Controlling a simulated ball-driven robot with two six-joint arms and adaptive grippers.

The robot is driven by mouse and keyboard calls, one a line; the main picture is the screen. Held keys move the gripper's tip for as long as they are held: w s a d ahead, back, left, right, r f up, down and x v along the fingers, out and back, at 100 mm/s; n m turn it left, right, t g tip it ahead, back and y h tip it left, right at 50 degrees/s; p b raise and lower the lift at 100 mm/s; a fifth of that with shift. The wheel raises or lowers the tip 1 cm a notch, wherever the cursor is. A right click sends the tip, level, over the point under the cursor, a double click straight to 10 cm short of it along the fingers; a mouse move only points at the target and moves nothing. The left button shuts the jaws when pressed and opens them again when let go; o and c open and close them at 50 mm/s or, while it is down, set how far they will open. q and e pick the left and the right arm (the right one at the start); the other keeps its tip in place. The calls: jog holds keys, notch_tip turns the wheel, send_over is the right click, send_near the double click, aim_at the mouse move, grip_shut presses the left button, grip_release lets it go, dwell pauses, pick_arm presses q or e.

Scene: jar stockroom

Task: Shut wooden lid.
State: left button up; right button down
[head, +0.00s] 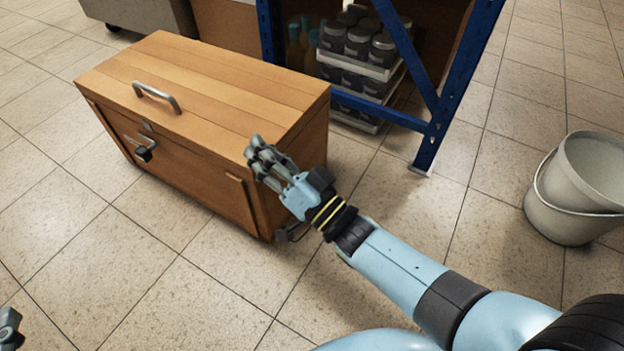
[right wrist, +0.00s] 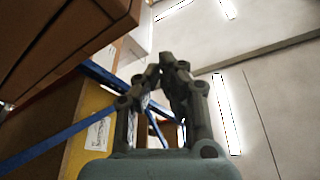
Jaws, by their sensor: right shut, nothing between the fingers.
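The wooden lid (head: 215,85) lies flat and level on top of the wooden chest (head: 190,185), with no open gap that I can see. A metal handle (head: 157,97) sits on the lid, and a dark latch (head: 145,152) hangs on the chest's front. My right gripper (head: 257,152) is shut and empty at the chest's right front corner, close to the lid's edge; I cannot tell if it touches. In the right wrist view its fingertips (right wrist: 168,62) meet, with brown wood at upper left. Part of my left gripper (head: 8,325) shows at the lower left edge, its jaws unclear.
A blue shelf rack (head: 440,110) stands behind the chest, with several dark-lidded jars (head: 358,42) on it. The tiled floor in front of the chest is clear.

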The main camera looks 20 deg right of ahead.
pick_arm(q)
jog(key=s+f+g+p, duration=0.1)
jog(key=s+f+g, duration=0.3)
jog(key=s+f, duration=0.2)
jog(key=shift+s+a+f+n+g+y+p, duration=0.3)
jog(key=shift+a+f+n+g+y, duration=0.15)
jog(key=shift+f, duration=0.3)
pick_arm(e)
jog(key=d+v, duration=0.1)
jog(key=v, duration=0.9)
jog(key=shift+w, duration=0.4)
jog(key=shift+d, duration=0.2)
